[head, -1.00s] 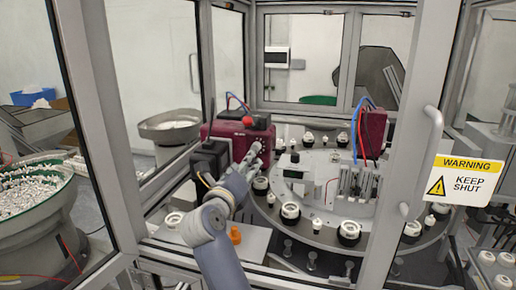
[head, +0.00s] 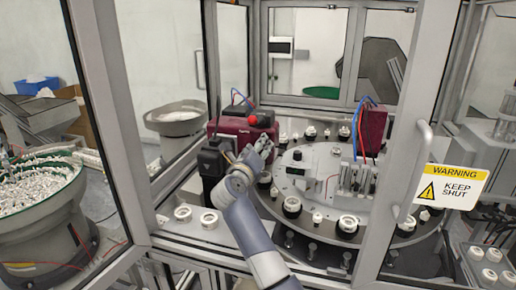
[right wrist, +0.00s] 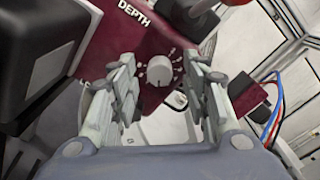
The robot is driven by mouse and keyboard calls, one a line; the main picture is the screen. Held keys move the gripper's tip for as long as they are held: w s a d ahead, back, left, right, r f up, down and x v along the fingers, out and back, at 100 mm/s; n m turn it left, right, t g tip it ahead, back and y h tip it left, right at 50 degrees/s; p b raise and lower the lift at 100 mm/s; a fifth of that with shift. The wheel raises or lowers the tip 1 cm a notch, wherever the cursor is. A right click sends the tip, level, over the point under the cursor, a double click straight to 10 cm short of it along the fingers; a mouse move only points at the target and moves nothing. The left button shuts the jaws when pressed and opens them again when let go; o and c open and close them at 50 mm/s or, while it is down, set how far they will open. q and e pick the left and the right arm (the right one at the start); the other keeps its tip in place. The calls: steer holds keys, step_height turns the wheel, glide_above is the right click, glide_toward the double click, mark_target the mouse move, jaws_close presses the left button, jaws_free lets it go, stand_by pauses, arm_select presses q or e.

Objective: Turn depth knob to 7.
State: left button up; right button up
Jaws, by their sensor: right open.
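The depth knob (right wrist: 159,72) is a small pale grey dial on a maroon panel, with white marks around it and the word DEPTH above left. Its pointer setting is too small to read. The maroon unit (head: 229,128) stands inside the cell in the head view, with a red knob on top. My right gripper (right wrist: 160,62) is open, its fingers on either side of the depth knob in the right wrist view, apart from it as far as I can see. In the head view my right gripper (head: 264,147) is in front of the unit and hides the knob. My left gripper is not in view.
A rotary table (head: 325,222) with several white rings is right of my arm. A black box (head: 211,160) is beside the unit. Door frames (head: 410,150) flank the opening; a warning sign (head: 450,187) hangs at right. Blue and red cables (right wrist: 276,115) show at right.

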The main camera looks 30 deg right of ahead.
steer(key=shift+d, duration=0.1)
jaws_close()
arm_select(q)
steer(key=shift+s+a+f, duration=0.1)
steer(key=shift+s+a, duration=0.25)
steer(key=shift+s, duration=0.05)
arm_select(e)
steer(key=shift+f, duration=0.1)
arm_select(q)
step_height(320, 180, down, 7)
steer(key=b, duration=0.7)
arm_select(e)
steer(key=shift+w+f+m, duration=0.1)
steer(key=shift+m, duration=2.9)
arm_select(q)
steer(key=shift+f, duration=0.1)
arm_select(e)
jaws_free()
steer(key=shift+a, duration=0.2)
